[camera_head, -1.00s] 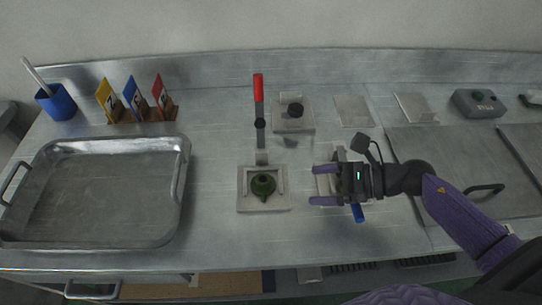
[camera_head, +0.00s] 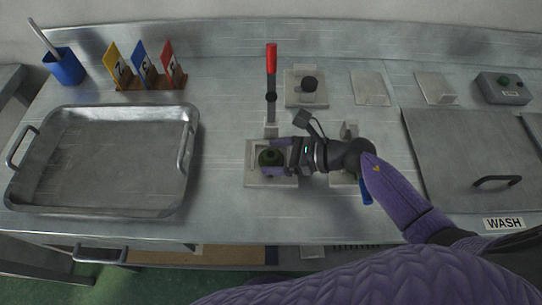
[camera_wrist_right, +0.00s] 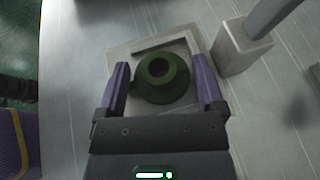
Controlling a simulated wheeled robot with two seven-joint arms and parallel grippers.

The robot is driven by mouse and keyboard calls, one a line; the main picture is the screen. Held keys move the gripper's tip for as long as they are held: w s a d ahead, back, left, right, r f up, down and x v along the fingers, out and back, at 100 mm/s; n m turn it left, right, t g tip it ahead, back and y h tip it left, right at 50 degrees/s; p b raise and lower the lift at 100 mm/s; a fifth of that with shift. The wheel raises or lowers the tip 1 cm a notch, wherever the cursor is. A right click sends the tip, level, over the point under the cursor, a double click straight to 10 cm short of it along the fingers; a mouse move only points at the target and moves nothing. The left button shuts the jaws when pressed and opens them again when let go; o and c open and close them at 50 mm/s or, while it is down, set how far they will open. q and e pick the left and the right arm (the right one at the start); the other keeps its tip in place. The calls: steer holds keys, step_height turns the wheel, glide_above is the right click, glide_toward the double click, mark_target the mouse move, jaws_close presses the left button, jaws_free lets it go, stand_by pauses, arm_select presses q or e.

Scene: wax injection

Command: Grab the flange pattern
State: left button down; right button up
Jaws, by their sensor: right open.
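The flange pattern (camera_head: 269,157) is a dark green round piece with a raised hub and a central hole. It sits on a light square plate (camera_head: 257,179) with a raised frame. My right gripper (camera_head: 268,158) is open around it, coming in from the right in the head view. In the right wrist view, the flange pattern (camera_wrist_right: 161,78) lies between the two purple fingers (camera_wrist_right: 162,82), with the left finger close to its edge and a gap on the right. Whether either finger touches it I cannot tell. My left gripper is not in view.
A red-handled lever (camera_head: 271,75) stands just behind the plate; its base block (camera_wrist_right: 240,47) is close to the right finger in the wrist view. A large metal tray (camera_head: 190,150) is at left. The counter front of the plate is clear.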

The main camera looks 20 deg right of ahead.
jaws_close()
stand_by(0.3)
